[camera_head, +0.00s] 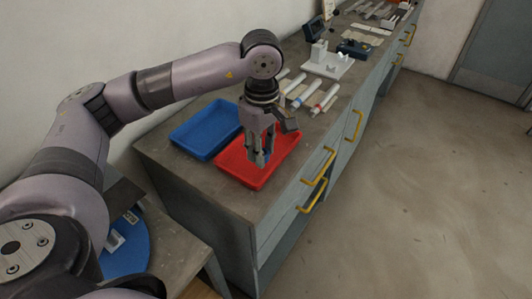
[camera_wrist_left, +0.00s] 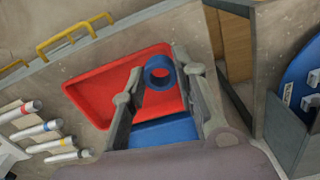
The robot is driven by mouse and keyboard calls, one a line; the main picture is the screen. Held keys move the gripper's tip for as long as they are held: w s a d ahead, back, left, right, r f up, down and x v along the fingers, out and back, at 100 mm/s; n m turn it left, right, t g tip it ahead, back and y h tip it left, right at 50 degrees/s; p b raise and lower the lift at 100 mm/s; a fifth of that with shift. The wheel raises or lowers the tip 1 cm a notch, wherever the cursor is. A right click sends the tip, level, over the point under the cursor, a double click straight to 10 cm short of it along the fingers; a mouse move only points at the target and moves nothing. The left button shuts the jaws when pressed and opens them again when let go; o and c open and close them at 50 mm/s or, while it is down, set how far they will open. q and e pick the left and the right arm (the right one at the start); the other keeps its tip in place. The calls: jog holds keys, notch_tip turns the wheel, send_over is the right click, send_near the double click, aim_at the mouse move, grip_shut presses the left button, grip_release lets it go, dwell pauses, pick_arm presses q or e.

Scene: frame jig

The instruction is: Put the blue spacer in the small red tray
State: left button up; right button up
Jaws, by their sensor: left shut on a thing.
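The blue spacer (camera_wrist_left: 160,73) is a ring between the fingers of my left gripper (camera_wrist_left: 158,72) in the left wrist view. My left gripper is shut on it. In the head view my left gripper (camera_head: 261,160) points down over the small red tray (camera_head: 236,164), and the fingers mostly hide the spacer there. The red tray also shows behind the spacer in the left wrist view (camera_wrist_left: 97,92). I cannot tell how far above the tray floor the spacer is. My right gripper is not in view.
A blue tray (camera_head: 205,130) stands beside the red tray, to its left. Several white rods with coloured bands (camera_head: 305,97) and a white fixture (camera_head: 328,62) lie farther along the bench. Yellow drawer handles (camera_head: 318,165) stick out from the bench front.

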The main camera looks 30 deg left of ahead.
pick_arm(q)
jog(key=w+a+r+n, duration=0.4)
jog(key=n, duration=0.6)
jog(key=n+p, duration=0.4)
jog(key=n, duration=0.6)
send_over(248, 167)
notch_tip(248, 167, down, 13)
jog(key=shift+w+r, duration=0.1)
notch_tip(248, 167, down, 4)
jog(key=shift+f+p, duration=0.1)
jog(key=shift+p, duration=0.7)
jog(key=shift+f, duration=0.1)
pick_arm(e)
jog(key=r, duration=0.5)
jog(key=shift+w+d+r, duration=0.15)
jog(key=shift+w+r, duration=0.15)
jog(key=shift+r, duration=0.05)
pick_arm(q)
jog(key=shift+f, duration=0.1)
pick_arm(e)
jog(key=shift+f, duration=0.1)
pick_arm(q)
jog(key=o, duration=0.9)
jog(key=shift+c, duration=0.2)
jog(key=shift+o, duration=0.2)
